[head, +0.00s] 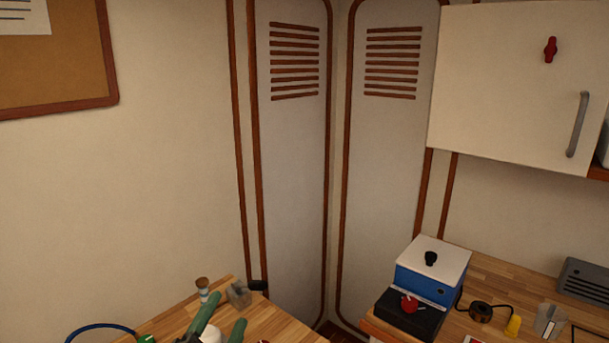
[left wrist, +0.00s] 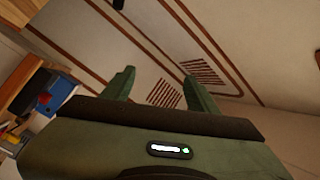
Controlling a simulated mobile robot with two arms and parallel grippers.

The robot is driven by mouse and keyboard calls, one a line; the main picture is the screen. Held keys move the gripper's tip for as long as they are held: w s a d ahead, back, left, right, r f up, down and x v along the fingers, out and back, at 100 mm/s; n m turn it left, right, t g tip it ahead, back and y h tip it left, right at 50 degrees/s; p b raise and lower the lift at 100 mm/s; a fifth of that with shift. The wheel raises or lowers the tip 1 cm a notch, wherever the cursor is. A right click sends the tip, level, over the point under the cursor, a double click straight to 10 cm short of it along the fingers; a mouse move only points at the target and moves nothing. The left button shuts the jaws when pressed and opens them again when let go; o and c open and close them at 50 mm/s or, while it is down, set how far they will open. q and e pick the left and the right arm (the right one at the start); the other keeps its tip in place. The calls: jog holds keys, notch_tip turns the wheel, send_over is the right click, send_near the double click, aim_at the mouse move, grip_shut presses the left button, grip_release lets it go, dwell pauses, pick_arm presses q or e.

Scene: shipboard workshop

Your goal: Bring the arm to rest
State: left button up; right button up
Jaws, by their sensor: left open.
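My left gripper (head: 224,318) shows at the bottom of the head view, with two green fingers standing apart in front of the left wooden bench. In the left wrist view the gripper (left wrist: 160,84) is open, and nothing is between its fingers. That view looks past the fingers to the louvred wall panels. Most of the left arm is out of the head view. My right gripper is in neither view.
The left bench (head: 270,326) holds a corked small bottle (head: 203,290) and a grey block (head: 238,294) near the gripper. At right, another bench (head: 490,265) carries a blue and white box (head: 430,275). A white cabinet (head: 510,90) hangs above it.

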pick_arm(q)
jog(key=s+a+f+n+g+y, duration=0.25)
jog(key=s+f+n+g, duration=0.2)
jog(key=f, duration=0.35)
jog(key=s+a+f+n+g+y, duration=0.1)
jog(key=s+a+f+n+g, duration=0.2)
jog(key=s+f, duration=0.4)
jog(key=s+f+n+g, duration=0.2)
jog(key=s+f+g, duration=0.25)
jog(key=s, duration=0.35)
jog(key=s+f+n+g, duration=0.25)
jog(key=s+f, duration=0.25)
jog(key=s, duration=0.4)
notch_tip(320, 180, down, 29)
jog(key=m+g+b, duration=0.1)
jog(key=g+b, duration=0.1)
jog(key=b, duration=0.2)
jog(key=s+a+f+g+b, duration=0.1)
jog(key=s+a+f+b, duration=0.2)
jog(key=s+f, duration=1.4)
notch_tip(320, 180, down, 4)
jog(key=shift+s+a+r, duration=0.15)
jog(key=shift+s+a, duration=0.05)
